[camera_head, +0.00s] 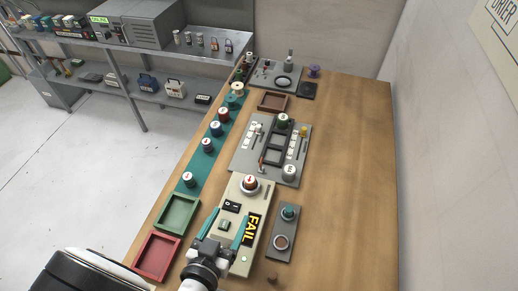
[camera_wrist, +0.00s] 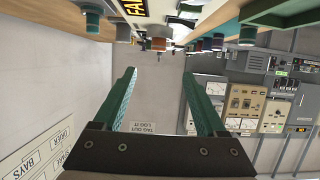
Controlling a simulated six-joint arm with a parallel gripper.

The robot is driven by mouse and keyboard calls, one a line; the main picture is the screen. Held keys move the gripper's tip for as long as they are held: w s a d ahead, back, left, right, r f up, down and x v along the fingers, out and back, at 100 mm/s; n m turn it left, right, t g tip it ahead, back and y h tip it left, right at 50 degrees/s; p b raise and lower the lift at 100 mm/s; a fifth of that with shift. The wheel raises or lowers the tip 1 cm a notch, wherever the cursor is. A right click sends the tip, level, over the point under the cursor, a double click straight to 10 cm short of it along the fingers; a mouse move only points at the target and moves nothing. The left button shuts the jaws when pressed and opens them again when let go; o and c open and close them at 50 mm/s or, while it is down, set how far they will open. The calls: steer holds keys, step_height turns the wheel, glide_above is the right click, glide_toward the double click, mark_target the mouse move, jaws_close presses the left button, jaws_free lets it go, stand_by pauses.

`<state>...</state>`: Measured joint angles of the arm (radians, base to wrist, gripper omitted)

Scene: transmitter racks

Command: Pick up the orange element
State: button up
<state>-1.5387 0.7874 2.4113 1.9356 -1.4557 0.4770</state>
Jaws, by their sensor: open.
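An element (camera_head: 250,184) with a white top and a reddish-orange mark stands in a round seat on the cream tester (camera_head: 262,197). An orange-brown cylinder (camera_wrist: 158,44) shows near the top of the wrist view; I cannot tell for certain that it is the same piece.
A green tray (camera_head: 178,228) and a red tray (camera_head: 136,262) lie at the bench's left edge. A grey panel (camera_head: 298,165) with switches stands behind the tester. A small grey plate (camera_head: 270,243) lies right of it. The bench's right side (camera_head: 350,170) is clear.

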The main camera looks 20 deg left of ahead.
mark_target(248, 184)
steer(key=x, duration=1.4)
steer(key=shift+d, duration=0.15)
steer(key=shift+s, duration=0.1)
jaws_close()
